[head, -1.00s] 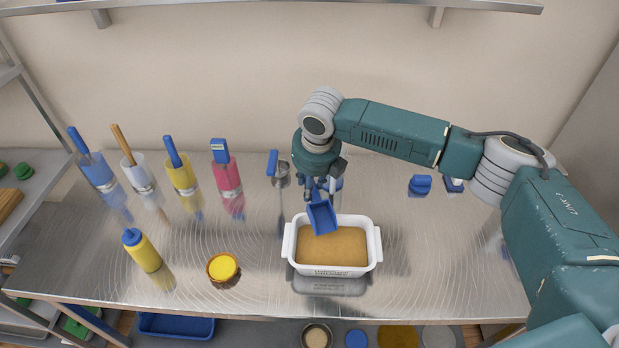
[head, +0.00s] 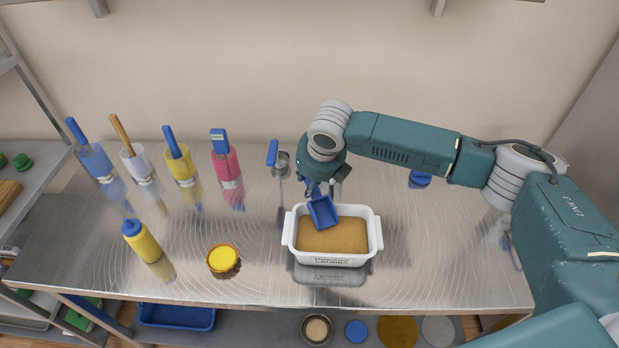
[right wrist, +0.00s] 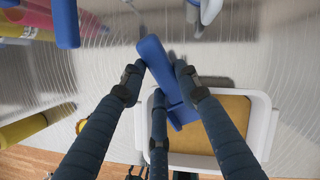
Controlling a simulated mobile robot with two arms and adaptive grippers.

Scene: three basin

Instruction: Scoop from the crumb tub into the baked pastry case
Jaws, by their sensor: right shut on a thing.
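The crumb tub (head: 365,260) is a white rectangular dish with two end handles, filled with golden-brown crumbs. My right gripper (head: 317,188) is shut on the handle of a blue scoop (head: 322,212), above the tub's back left part. The scoop's pan is tilted over the crumbs; I cannot tell whether its edge touches them. In the right wrist view my fingers (right wrist: 160,78) close around the blue scoop handle (right wrist: 154,55). A small round brown-rimmed case with a yellow top (head: 223,259), seemingly the pastry case, stands left of the tub. My left gripper is not in view.
A yellow squeeze bottle (head: 142,241) stands at the left front. Several tool holders, including a pink one (head: 228,165), line the back left. A metal holder with a blue-handled tool (head: 280,163) stands behind the tub.

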